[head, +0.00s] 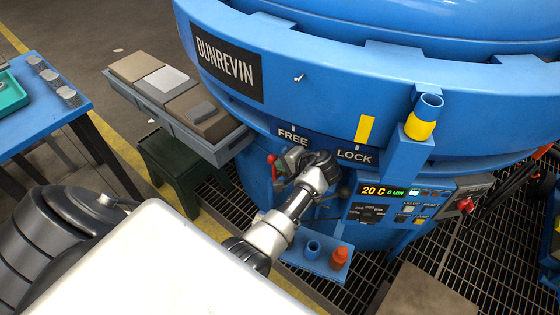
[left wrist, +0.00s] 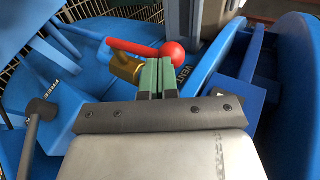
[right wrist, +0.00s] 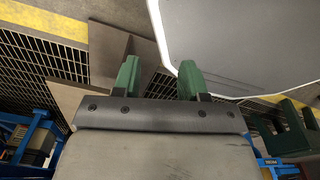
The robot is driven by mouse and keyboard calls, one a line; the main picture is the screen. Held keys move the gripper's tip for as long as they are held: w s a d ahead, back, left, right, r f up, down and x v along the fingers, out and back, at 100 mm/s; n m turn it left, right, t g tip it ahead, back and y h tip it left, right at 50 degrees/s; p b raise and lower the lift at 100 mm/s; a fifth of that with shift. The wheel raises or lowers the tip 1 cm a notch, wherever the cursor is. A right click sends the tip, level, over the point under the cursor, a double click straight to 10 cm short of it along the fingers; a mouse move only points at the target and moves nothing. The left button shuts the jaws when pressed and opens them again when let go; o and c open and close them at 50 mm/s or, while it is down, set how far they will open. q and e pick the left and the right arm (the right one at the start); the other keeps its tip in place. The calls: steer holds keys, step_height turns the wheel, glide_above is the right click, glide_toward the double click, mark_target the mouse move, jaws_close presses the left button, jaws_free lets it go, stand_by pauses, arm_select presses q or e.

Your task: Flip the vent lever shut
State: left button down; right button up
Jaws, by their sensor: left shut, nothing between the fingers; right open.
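The vent lever is a red arm ending in a red ball (left wrist: 172,54), set on a brass hub (left wrist: 125,66), beside lettering reading VENT in the left wrist view. In the head view its red ball (head: 271,159) shows on the blue furnace front, left of my left gripper (head: 284,168). In the left wrist view my left gripper (left wrist: 157,64) is shut and empty; its green fingertips overlap the lever arm close to the ball. Whether they touch it I cannot tell. My right gripper (right wrist: 158,72) is open and empty, above the floor.
The furnace (head: 330,85) has FREE and LOCK labels above my left wrist. A lit control panel (head: 385,195) is to the right. A small blue shelf (head: 318,262) holds a blue cup and an orange-red item. A tray of blocks (head: 190,115) and a blue table (head: 75,110) stand left.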

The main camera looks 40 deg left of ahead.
mark_target(269, 157)
arm_select(q)
steer(key=a+h+p, duration=0.1)
steer(key=p, duration=0.1)
steer(key=a+r+h+p, duration=0.1)
steer(key=a+h+p, duration=0.1)
steer(key=p, duration=0.1)
steer(key=a+h+p, duration=0.1)
steer(key=p, duration=0.2)
steer(key=shift+s+a+r+n, duration=0.2)
steer(key=shift+a+r+n, duration=0.1)
steer(key=shift+a+r, duration=0.05)
arm_select(e)
step_height(269, 157, up, 10)
steer(key=d+p, duration=0.1)
steer(key=p, duration=0.1)
arm_select(q)
steer(key=a+f+h+b, duration=1)
steer(key=h+b, duration=0.2)
steer(key=b, duration=0.1)
steer(key=shift+s+a+n+t+h, duration=0.25)
steer(key=shift+a+n+t+h, duration=0.05)
steer(key=shift+a+n+h, duration=0.1)
arm_select(e)
step_height(269, 157, down, 13)
steer(key=shift+a, duration=0.1)
arm_select(q)
steer(key=shift+r, duration=0.1)
arm_select(e)
steer(key=shift+r, duration=0.1)
